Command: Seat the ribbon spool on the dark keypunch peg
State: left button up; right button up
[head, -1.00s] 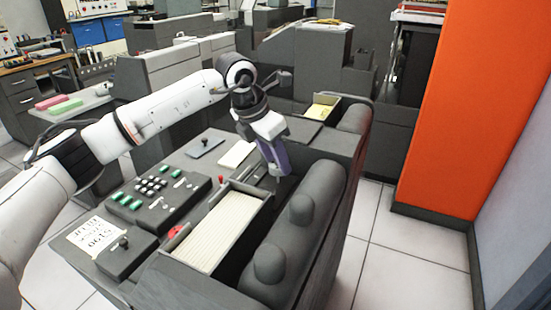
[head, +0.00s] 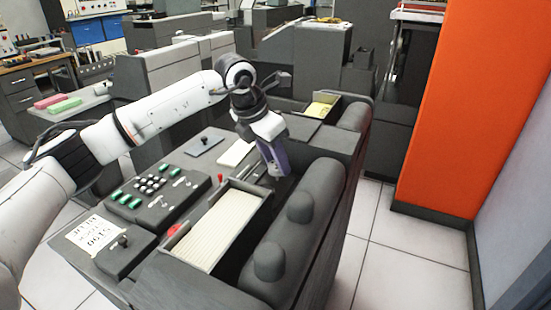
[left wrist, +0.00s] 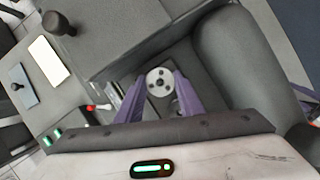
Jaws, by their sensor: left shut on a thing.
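The ribbon spool (left wrist: 160,82) shows in the left wrist view as a pale grey disc with a centre hole and several smaller holes around it. My left gripper (head: 276,172) is shut on it; its purple fingers (left wrist: 160,95) lie on either side of the disc. In the head view the spool is hidden or too small to make out. The gripper is above the dark keypunch (head: 328,138), near the far end of its card hopper. A dark upright peg or knob (left wrist: 60,24) stands at upper left in the left wrist view, apart from the spool.
A hopper of cream cards (head: 228,222) lies in front of the gripper. Rounded dark housings (head: 318,190) rise to its right. A white card (head: 236,152), a blue-grey plate (head: 204,146) and a button panel (head: 155,195) lie to its left. An orange column (head: 480,110) stands at right.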

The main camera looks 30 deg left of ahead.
pick_arm(q)
jog(key=shift+f, duration=0.45)
jog(key=shift+f+b, duration=0.15)
jog(key=shift+b, duration=0.2)
jog(key=shift+f, duration=0.3)
jog(key=shift+f+b, duration=0.3)
jog(key=shift+f, duration=0.1)
dwell(1.0)
jog(key=o, duration=1.1)
